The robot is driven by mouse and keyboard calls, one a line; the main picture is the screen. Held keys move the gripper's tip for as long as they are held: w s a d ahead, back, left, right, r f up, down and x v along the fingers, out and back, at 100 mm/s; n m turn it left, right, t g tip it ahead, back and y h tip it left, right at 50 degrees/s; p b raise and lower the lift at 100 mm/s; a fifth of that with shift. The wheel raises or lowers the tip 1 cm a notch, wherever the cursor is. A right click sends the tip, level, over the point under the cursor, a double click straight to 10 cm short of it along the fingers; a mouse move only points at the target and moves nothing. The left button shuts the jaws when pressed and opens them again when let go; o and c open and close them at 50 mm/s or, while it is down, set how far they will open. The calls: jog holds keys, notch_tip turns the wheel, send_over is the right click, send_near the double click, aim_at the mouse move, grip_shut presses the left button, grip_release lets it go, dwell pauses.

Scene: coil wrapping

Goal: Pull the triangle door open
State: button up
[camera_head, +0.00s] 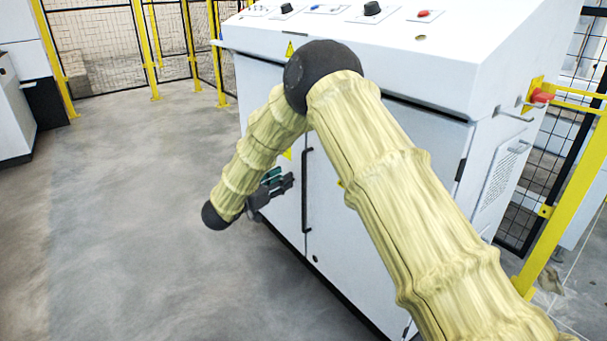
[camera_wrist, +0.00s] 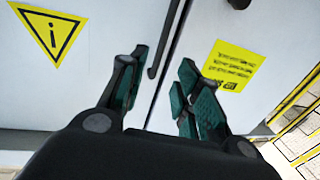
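The triangle door (camera_wrist: 60,85) is a white cabinet door with a yellow triangle sticker (camera_wrist: 50,32), at the left of the wrist view. A long black handle (camera_wrist: 166,40) runs beside the seam between the two doors; a handle also shows upright in the head view (camera_head: 305,190). My gripper (camera_wrist: 160,92) is open, its green-padded fingers apart with nothing between them. The handle's near end shows beyond and between the fingertips, apparently not touching them. In the head view my gripper (camera_head: 280,184) is just left of the handle. The doors look shut.
The other door (camera_wrist: 255,45) bears a yellow text label (camera_wrist: 230,65). The white cabinet (camera_head: 470,90) has a sloped control panel with knobs above. My arm hides part of its front. Yellow fence posts (camera_head: 560,200) stand at right. The floor (camera_head: 120,200) at left is clear.

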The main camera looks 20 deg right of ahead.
jog(key=b+x, duration=0.3)
jog(key=x, duration=0.7)
jog(key=shift+d+b, duration=0.2)
jog(key=shift+b, duration=0.15)
jog(key=shift+w, duration=0.15)
jog(key=shift+c, duration=0.2)
grip_shut()
